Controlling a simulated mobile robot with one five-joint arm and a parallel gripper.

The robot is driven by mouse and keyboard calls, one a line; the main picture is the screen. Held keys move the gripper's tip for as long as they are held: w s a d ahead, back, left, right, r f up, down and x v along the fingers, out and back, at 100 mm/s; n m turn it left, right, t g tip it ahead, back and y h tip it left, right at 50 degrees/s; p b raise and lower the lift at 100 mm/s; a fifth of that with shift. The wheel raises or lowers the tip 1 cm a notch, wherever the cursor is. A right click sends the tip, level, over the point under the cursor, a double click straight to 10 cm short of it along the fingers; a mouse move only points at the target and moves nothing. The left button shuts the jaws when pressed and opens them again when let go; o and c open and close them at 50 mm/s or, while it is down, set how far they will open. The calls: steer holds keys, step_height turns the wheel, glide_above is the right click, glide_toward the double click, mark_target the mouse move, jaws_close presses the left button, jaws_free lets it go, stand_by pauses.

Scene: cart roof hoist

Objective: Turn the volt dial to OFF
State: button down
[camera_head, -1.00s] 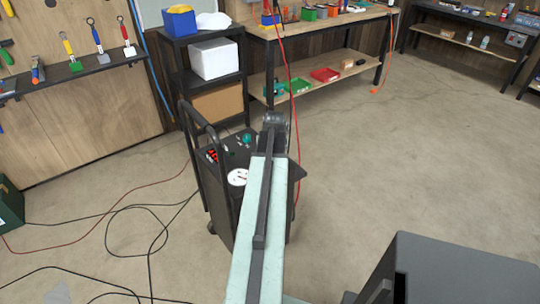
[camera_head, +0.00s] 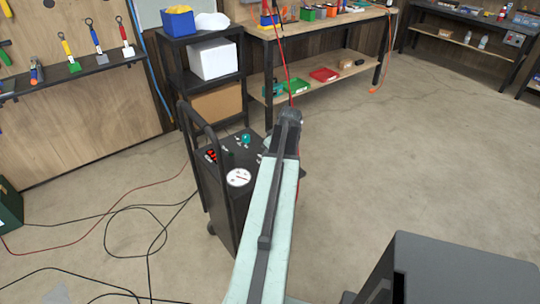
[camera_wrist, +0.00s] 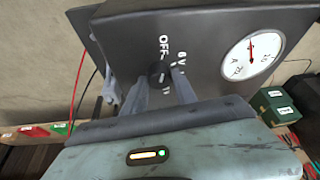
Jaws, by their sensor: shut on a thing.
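In the wrist view the volt dial (camera_wrist: 157,72) is a small dark round knob on the dark cart panel (camera_wrist: 205,50). White OFF lettering is above it, 6V is at its upper right, and a partly hidden label starting with 1 is below. Where its pointer aims is hard to make out. My gripper (camera_wrist: 158,82) has one finger on each side of the knob and is shut on it. In the head view the cart (camera_head: 222,205) stands on the floor; my arm hides the dial and gripper there.
A white round gauge (camera_wrist: 252,58) is right of the dial; it also shows in the head view (camera_head: 238,177). A teal knob (camera_head: 245,138) is on the cart top. The cart's black handle (camera_head: 205,125) rises at left. Cables (camera_head: 150,240) lie on the floor at left; floor at right is clear.

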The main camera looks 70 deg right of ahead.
steer(key=shift+s, duration=0.1)
stand_by(0.3)
steer(key=c, duration=1)
jaws_free()
steer(key=p+v, duration=0.7)
steer(key=shift+s+r, duration=0.15)
steer(key=shift+r, duration=0.25)
